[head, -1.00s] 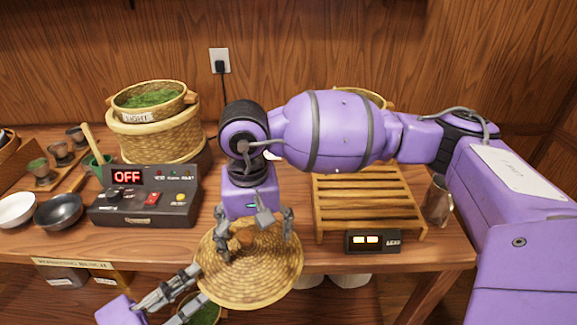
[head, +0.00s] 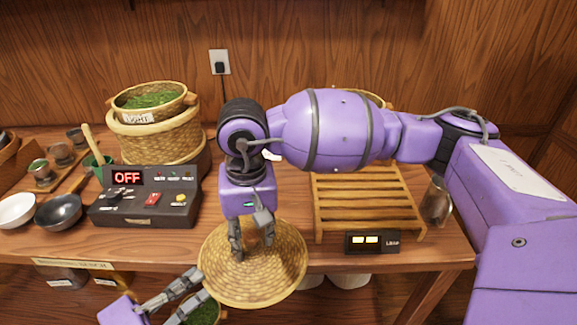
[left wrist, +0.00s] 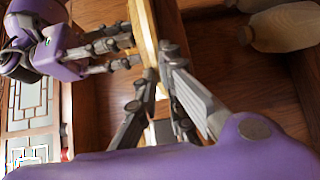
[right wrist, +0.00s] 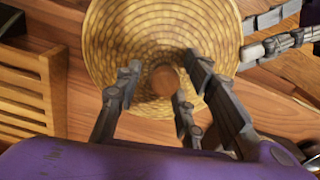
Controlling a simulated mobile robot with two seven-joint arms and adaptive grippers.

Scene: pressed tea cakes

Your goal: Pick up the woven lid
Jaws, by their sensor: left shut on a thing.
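The woven lid (head: 285,270), a round straw-coloured disc, is held tilted in front of the bench's front edge. Its brown knob (right wrist: 163,82) shows in the right wrist view. My left gripper (head: 190,291) is shut on the lid's left rim; in the left wrist view its fingers (left wrist: 158,88) meet at the lid seen edge-on (left wrist: 148,40). My right gripper (head: 253,248) is over the lid's middle, its fingers apart on either side of the knob, with gaps visible in the right wrist view (right wrist: 165,80). The fingers hide the knob in the head view.
A control box (head: 145,206) reading OFF and a basket stack (head: 155,140) with green leaves on top stand at the left. A slatted wooden rack (head: 365,200) and a metal cup (head: 437,200) are at the right. A basket of green leaves (head: 205,312) sits below the lid.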

